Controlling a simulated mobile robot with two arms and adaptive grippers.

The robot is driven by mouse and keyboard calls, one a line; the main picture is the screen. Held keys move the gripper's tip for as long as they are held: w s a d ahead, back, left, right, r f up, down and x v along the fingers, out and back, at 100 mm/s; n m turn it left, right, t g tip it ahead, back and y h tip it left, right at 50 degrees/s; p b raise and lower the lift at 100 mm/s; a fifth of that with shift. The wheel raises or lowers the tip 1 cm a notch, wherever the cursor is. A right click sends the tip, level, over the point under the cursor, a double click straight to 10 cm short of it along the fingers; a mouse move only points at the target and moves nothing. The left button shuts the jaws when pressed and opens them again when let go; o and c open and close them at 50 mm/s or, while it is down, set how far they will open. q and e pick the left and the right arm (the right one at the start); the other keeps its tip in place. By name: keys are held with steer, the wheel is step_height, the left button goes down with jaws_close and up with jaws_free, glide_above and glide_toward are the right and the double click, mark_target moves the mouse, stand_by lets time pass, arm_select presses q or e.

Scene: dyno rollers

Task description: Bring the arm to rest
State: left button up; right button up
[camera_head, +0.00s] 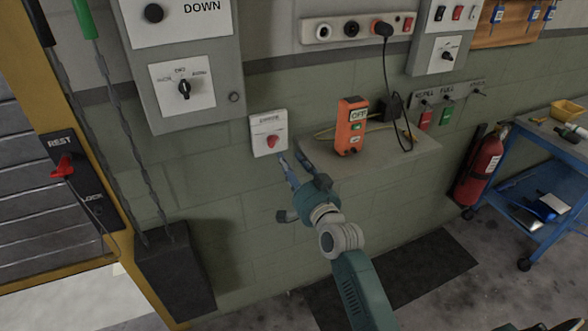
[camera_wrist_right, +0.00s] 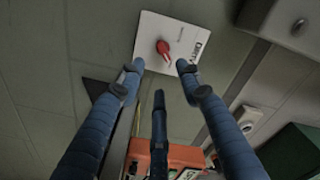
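My right gripper (camera_head: 291,162) is open and empty. Its fingertips are just below a white wall plate (camera_head: 262,122) with a red knob (camera_head: 272,141). In the right wrist view the spread fingers (camera_wrist_right: 160,68) point at this plate (camera_wrist_right: 178,27) and its red knob (camera_wrist_right: 163,47). No contact is clear. At the far left, a dark panel marked REST at the top and LOCK below (camera_head: 91,189) carries a red lever (camera_head: 62,168), which is near the REST end. My left gripper is not in view.
An orange box marked OFF (camera_head: 351,127) stands on a wall shelf (camera_head: 392,154) right of my gripper. A grey control box (camera_head: 185,60) hangs at upper left. A fire extinguisher (camera_head: 479,167) and a blue cart (camera_head: 535,195) stand at right.

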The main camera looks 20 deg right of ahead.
steer(key=shift+s+d, duration=0.1)
steer(key=shift+s, duration=0.95)
steer(key=s+a+f+n+g, duration=0.1)
steer(key=s+f+g, duration=0.15)
steer(key=f, duration=0.85)
steer(key=s+a+f+n+g, duration=0.15)
steer(key=s+f, duration=0.25)
steer(key=f, duration=0.6)
steer(key=s+a+f+n+g, duration=0.1)
steer(key=s+f+g, duration=0.15)
steer(key=f, duration=0.85)
steer(key=s+f+n+g, duration=0.4)
steer(key=s+f+g, duration=0.1)
steer(key=s+f, duration=1.3)
steer(key=s+d+f+n+g, duration=0.1)
steer(key=s+f, duration=0.3)
steer(key=s, duration=0.6)
steer(key=s+f+n+g, duration=0.1)
steer(key=s+f, duration=0.3)
steer(key=s, duration=0.6)
steer(key=s+d+f+n+g, duration=0.1)
steer(key=s+f+g, duration=0.2)
steer(key=s, duration=0.8)
steer(key=shift+d+f+n+h, duration=0.3)
steer(key=shift+f+n, duration=0.05)
steer(key=shift+f, duration=0.25)
